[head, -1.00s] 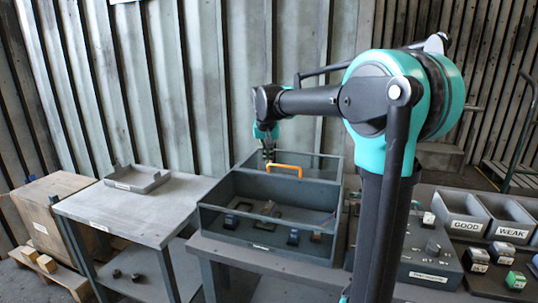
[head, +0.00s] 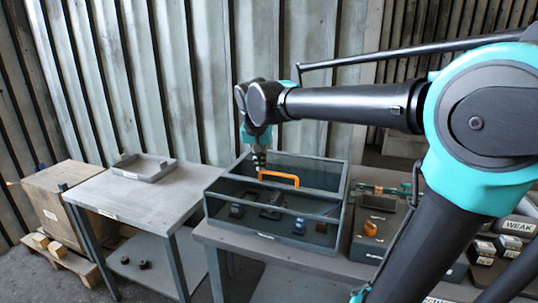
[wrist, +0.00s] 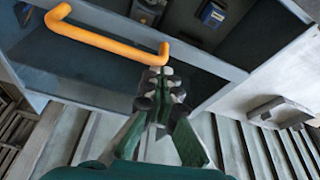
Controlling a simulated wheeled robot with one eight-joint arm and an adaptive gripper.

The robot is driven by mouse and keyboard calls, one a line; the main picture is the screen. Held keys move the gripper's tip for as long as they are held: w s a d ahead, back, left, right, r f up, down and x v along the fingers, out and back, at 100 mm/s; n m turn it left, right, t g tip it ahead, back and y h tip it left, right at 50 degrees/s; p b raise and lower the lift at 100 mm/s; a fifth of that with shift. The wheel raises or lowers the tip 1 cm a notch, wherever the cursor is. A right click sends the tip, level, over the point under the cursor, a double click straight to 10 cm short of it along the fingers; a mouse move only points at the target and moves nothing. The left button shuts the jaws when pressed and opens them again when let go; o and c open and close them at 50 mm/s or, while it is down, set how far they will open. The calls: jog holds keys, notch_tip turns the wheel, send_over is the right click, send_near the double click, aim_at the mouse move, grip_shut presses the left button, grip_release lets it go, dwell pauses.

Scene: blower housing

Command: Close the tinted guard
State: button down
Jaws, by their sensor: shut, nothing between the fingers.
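The tinted guard (head: 312,172) is a dark see-through pane over the back part of the grey box-shaped housing (head: 270,236). An orange bar handle (head: 279,178) stands at its front edge. The front part of the housing appears uncovered, with several small parts inside. My gripper (head: 259,163) points down beside the left end of the handle. In the wrist view my gripper (wrist: 165,78) is shut and empty, its tips close to one end of the orange handle (wrist: 105,35). I cannot tell whether they touch it.
A grey table (head: 150,205) with a shallow tray (head: 143,167) stands to the left. To the right is a panel with an orange part (head: 370,228), then bins, one labelled WEAK (head: 518,227). A corrugated wall is behind.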

jog(key=s+a, duration=0.4)
jog(key=s, duration=0.5)
jog(key=shift+s, duration=0.15)
jog(key=shift+f, duration=0.1)
